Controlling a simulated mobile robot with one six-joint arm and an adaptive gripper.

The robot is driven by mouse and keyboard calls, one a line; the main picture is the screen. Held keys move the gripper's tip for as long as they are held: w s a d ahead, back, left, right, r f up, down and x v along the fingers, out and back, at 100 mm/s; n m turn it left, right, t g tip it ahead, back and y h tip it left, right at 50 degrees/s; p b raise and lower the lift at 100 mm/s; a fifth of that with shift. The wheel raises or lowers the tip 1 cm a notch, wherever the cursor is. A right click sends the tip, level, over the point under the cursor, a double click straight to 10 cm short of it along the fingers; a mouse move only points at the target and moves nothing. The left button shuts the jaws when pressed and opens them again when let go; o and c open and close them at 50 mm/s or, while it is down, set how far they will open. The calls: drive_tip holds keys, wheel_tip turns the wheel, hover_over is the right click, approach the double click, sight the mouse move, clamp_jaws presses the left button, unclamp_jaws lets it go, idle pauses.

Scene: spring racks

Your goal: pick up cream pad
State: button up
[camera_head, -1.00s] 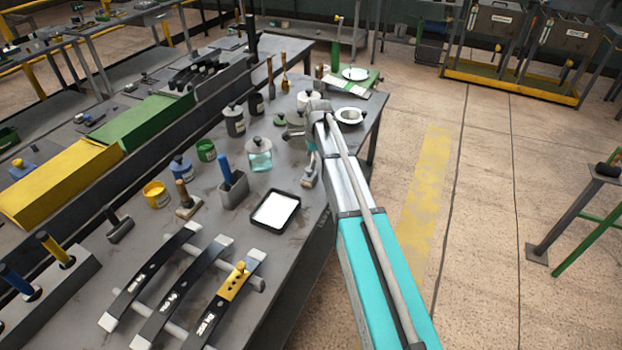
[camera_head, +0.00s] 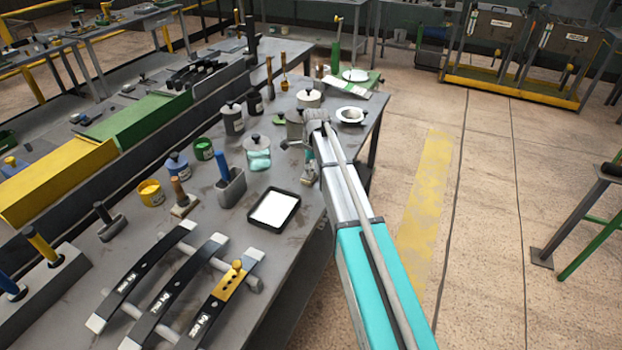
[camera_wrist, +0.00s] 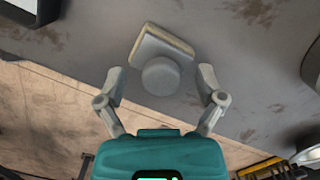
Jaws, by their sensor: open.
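The cream pad (camera_wrist: 172,47) lies on the grey bench top in the wrist view. It is a pale squarish block with a round grey knob (camera_wrist: 160,76) on its near side. My gripper (camera_wrist: 160,74) is open, with one finger to the left and one to the right of the knob. I see no finger touching the pad.
A black tray with a white inside (camera_head: 273,208) is near my gripper. Curved black bars (camera_head: 175,290) lie at the front.

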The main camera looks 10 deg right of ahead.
idle(0.4)
clamp_jaws()
drive_tip(key=shift+r, duration=0.1)
idle(0.4)
drive_tip(key=shift+r+p, duration=0.9)
drive_tip(key=shift+p, duration=0.1)
drive_tip(key=s+a+r+p, duration=0.1)
drive_tip(key=s+r+p, duration=1)
drive_tip(key=s, duration=0.3)
drive_tip(key=shift+a, duration=0.3)
